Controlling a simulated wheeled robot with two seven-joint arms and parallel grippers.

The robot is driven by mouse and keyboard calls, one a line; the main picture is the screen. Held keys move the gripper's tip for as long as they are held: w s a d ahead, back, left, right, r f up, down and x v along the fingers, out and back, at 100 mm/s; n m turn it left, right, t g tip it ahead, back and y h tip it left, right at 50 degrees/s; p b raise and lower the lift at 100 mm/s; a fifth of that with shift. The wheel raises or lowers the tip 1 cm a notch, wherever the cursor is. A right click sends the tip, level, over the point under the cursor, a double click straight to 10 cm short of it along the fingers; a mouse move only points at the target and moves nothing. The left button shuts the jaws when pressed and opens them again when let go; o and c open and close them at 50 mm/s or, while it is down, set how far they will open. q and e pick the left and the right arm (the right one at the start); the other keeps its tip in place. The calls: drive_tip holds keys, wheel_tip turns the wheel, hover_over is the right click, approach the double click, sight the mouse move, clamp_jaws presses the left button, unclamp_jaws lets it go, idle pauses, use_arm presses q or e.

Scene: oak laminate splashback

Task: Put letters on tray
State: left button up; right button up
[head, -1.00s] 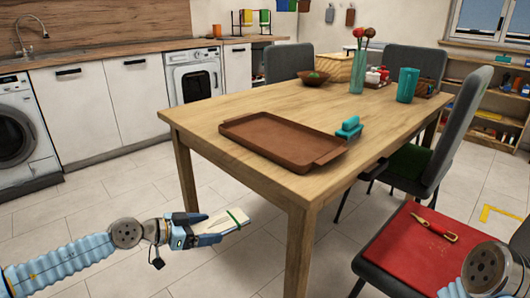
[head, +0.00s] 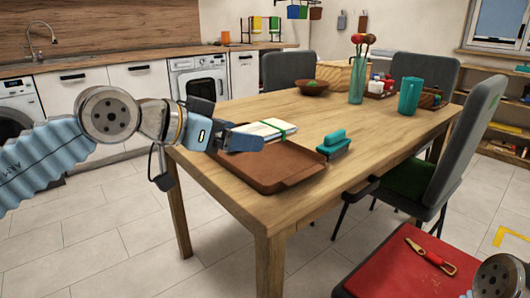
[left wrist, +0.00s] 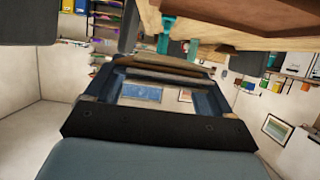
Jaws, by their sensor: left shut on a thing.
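The letters (head: 272,127), a pale bundle with a green band, are held by my left gripper (head: 250,136), which is shut on them. They are over the far left part of the brown tray (head: 275,177), apparently a little above it. The tray lies on the wooden table, its far left part hidden by the gripper and letters. In the left wrist view the bundle (left wrist: 160,72) shows edge-on between the fingers, with the tray (left wrist: 245,36) at upper right. My right gripper is out of view; only a part of my right arm shows at lower right.
A teal brush (head: 333,143) lies just right of the tray on the table (head: 370,133). Farther back stand a teal jug (head: 410,96), a glass vase (head: 357,82) and a bowl (head: 313,87). A chair with a red seat (head: 400,268) stands at front right.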

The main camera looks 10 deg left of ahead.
use_arm(q)
drive_tip(key=w+f+p, duration=0.1)
drive_tip(key=w+f, duration=0.3)
drive_tip(key=w, duration=0.5)
hover_over(254, 172)
drive_tip(key=f, duration=0.4)
drive_tip(key=shift+s+f, duration=0.35)
drive_tip(key=shift+s, duration=0.05)
drive_tip(key=shift+w+f, duration=0.35)
drive_tip(key=shift+f, duration=0.1)
wheel_tip(254, 172, down, 3)
drive_tip(key=shift+w+f+b, duration=0.15)
drive_tip(key=shift+f+b, duration=0.05)
drive_tip(key=shift+b, duration=0.35)
drive_tip(key=shift+f, duration=0.2)
drive_tip(key=o, duration=0.9)
drive_tip(key=shift+f, duration=0.2)
